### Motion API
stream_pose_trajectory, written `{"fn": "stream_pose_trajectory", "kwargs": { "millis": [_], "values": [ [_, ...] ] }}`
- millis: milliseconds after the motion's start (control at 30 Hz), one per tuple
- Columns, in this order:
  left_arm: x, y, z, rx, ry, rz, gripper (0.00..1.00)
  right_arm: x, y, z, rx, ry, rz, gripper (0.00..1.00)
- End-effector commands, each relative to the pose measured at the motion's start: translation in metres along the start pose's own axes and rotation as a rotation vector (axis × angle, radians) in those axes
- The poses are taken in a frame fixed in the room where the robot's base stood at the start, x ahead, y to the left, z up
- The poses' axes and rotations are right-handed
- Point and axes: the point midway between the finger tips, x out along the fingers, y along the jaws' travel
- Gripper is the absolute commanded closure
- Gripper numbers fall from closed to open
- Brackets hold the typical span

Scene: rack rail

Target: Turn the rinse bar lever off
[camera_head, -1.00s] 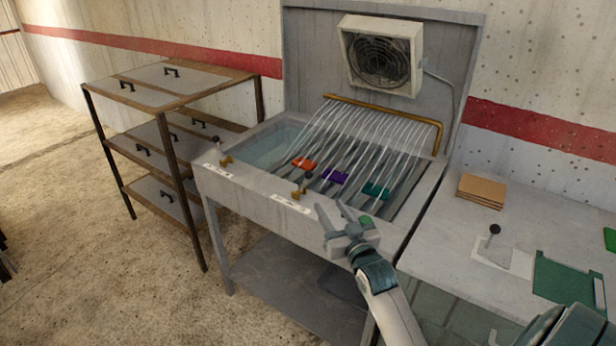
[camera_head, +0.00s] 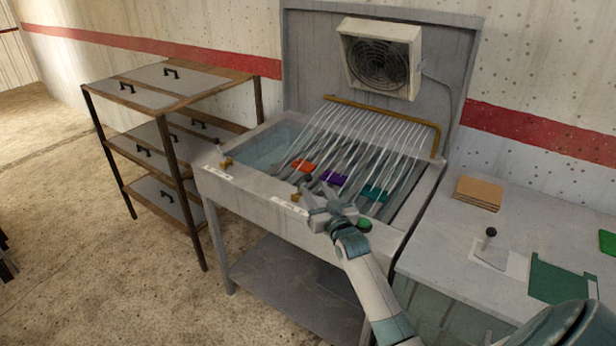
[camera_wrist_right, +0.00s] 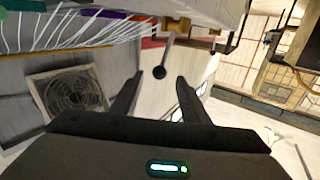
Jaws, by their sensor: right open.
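The brass rinse bar (camera_head: 438,140) at the back of the grey sink pours many water streams into the basin. Two levers with dark ball knobs stand on the sink's front rim: a left lever (camera_head: 226,161) and a right lever (camera_head: 295,197). Their white labels are too small to read. My right gripper (camera_head: 317,188) is open beside the right lever, partly covering it in the head view. In the right wrist view, a lever's dark knob (camera_wrist_right: 159,72) appears between the open fingertips (camera_wrist_right: 159,80), with no clear contact. My left gripper is not in view.
Orange (camera_head: 303,166), purple (camera_head: 334,178) and teal (camera_head: 376,192) pieces lie under the streams. A fan (camera_head: 381,62) is on the back panel. A shelf rack (camera_head: 186,150) stands left.

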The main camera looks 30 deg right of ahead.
Motion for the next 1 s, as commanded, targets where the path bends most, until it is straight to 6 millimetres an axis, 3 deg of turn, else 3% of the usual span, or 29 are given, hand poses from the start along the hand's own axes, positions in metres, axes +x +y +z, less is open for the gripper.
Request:
{"fn": "stream_pose_trajectory", "kwargs": {
  "millis": [200, 400, 600, 933, 967, 1000],
  "values": [
    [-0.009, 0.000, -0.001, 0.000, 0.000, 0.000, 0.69, 0.035, 0.000, -0.003, 0.001, 0.001, 0.000, 0.59],
    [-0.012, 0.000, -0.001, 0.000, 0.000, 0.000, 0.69, 0.058, 0.000, -0.002, 0.001, 0.001, 0.001, 0.59],
    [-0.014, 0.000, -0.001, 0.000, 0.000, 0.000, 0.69, 0.069, 0.000, -0.001, 0.001, 0.001, 0.000, 0.59],
    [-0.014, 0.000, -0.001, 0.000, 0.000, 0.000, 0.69, 0.070, 0.000, 0.000, 0.001, 0.001, 0.000, 0.59],
    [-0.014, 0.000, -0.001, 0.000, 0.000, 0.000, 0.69, 0.070, 0.000, 0.000, 0.001, 0.001, 0.000, 0.61],
    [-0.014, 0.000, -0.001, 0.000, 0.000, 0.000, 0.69, 0.070, 0.000, 0.000, 0.001, 0.001, 0.000, 0.71]
  ]
}}
